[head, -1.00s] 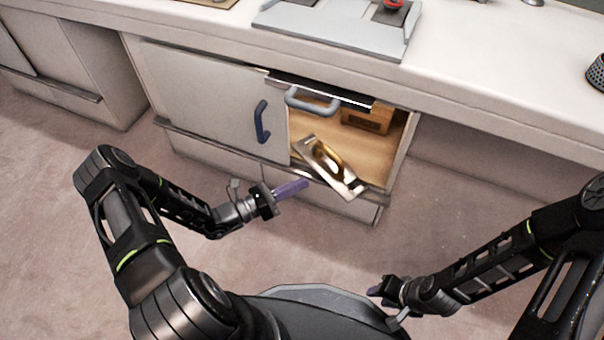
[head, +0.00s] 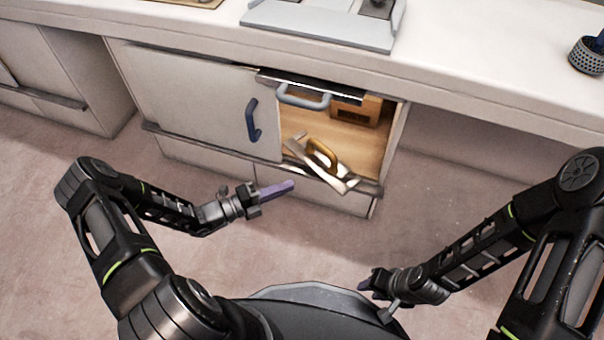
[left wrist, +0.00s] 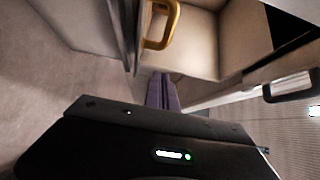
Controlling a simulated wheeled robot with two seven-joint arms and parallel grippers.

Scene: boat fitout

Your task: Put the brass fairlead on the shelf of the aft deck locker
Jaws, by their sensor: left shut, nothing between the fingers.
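The brass fairlead (head: 323,153), a golden loop with shiny plate-like parts, lies tilted at the front edge of the aft deck locker's opening. Part of it overhangs the front sill. In the left wrist view its golden loop (left wrist: 172,28) shows ahead of the fingers. The locker's pale wooden shelf (head: 362,140) shows behind it. My left gripper (head: 291,186) is shut and empty, just left of and below the fairlead, apart from it. My right gripper (head: 366,284) is low near my base, away from the locker; its finger gap cannot be made out.
A closed door with a blue handle (head: 253,120) covers the locker's left part. A grey-blue handle (head: 303,96) sits at the opening's top edge. A wooden box (head: 357,109) stands inside at the back. The counter (head: 480,80) overhangs; the floor in front is clear.

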